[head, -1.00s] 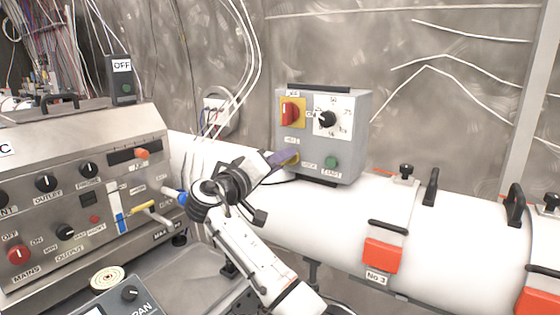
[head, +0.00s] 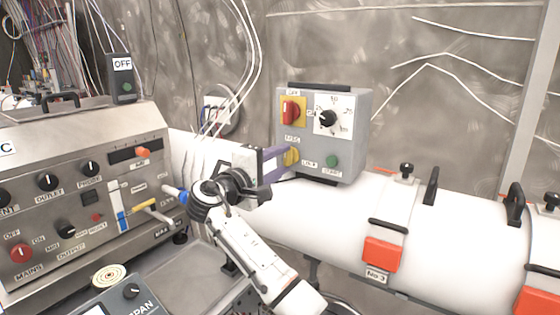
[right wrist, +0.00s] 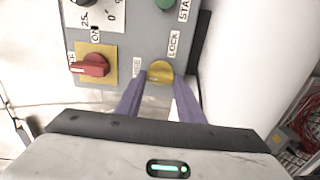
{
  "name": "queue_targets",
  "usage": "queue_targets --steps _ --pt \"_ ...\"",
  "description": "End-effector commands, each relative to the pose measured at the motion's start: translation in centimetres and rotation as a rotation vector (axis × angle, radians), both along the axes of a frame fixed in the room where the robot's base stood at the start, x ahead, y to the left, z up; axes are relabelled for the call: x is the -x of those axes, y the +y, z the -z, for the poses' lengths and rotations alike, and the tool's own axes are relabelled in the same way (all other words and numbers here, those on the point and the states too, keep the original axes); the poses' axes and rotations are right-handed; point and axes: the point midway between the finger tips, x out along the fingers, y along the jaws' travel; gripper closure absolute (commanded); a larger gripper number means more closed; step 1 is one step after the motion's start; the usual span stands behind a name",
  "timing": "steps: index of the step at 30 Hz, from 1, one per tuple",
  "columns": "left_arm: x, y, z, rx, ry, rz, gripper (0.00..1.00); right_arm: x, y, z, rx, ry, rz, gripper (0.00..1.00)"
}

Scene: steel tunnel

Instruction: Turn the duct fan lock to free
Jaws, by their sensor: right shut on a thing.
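The duct fan's grey control box (head: 348,165) stands on the white duct. Its lock is a yellow knob (head: 292,156) at the lower left of the box's face; it also shows in the right wrist view (right wrist: 159,73). There a LOCK label (right wrist: 174,43) is above and right of the knob, and a label that looks like FREE (right wrist: 137,67) is to its left. My right gripper (head: 284,162) is shut on the knob, a purple finger on each side. I cannot tell exactly where the knob points. My left gripper is out of view.
On the same box are a red switch on a yellow plate (head: 291,110), a black dial (head: 327,119) and a green START button (head: 332,161). A steel console (head: 120,170) with knobs stands at the left. The white duct (head: 330,220) runs below the box.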

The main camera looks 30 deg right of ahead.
Motion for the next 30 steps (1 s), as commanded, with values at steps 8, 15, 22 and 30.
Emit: queue_targets --steps 8,15,22,30 --pt "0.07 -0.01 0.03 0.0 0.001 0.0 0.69 0.02 0.03 0.22 0.009 0.029 0.001 0.88" --pt "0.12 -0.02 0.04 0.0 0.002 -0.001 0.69 0.02 0.03 0.23 0.009 0.03 0.001 0.88" --pt "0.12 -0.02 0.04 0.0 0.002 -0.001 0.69 0.01 0.04 0.17 0.009 0.028 0.0 0.47" --pt "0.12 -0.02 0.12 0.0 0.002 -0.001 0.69 0.07 0.28 0.12 0.009 0.025 -0.001 0.47"
